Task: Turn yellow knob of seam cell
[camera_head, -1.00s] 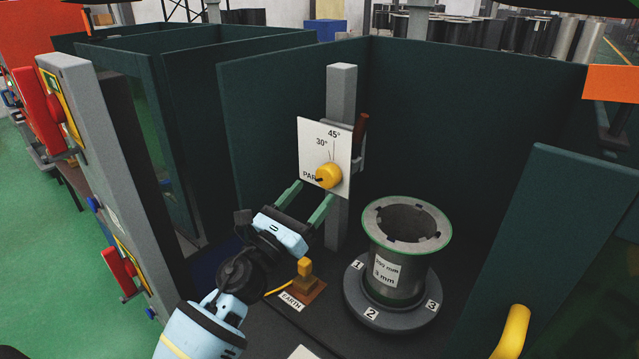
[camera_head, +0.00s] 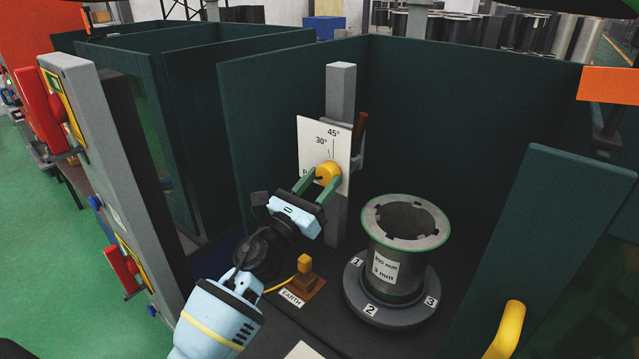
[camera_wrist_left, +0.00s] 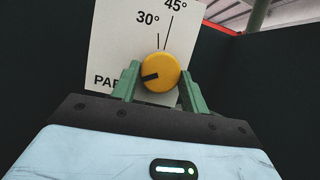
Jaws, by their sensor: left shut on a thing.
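The yellow knob (camera_head: 328,173) sits on a white dial plate (camera_head: 311,138) marked 30° and 45°, with a partly hidden word at lower left. The plate is fixed to a grey post (camera_head: 341,90). In the left wrist view the knob (camera_wrist_left: 161,68) has a black pointer mark aimed left and slightly down, toward the partly hidden word. My left gripper (camera_head: 318,184) is at the knob, its green fingers on either side of it, shut on it. It also shows in the left wrist view (camera_wrist_left: 160,85). My right gripper is not in view.
A flanged cylinder (camera_head: 397,262) stands on a round numbered base (camera_head: 392,310) right of the post. A yellow earth clamp (camera_head: 304,264) with a cable is below my gripper. Dark green panels (camera_head: 280,105) enclose the cell. A yellow handle (camera_head: 508,330) is at lower right.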

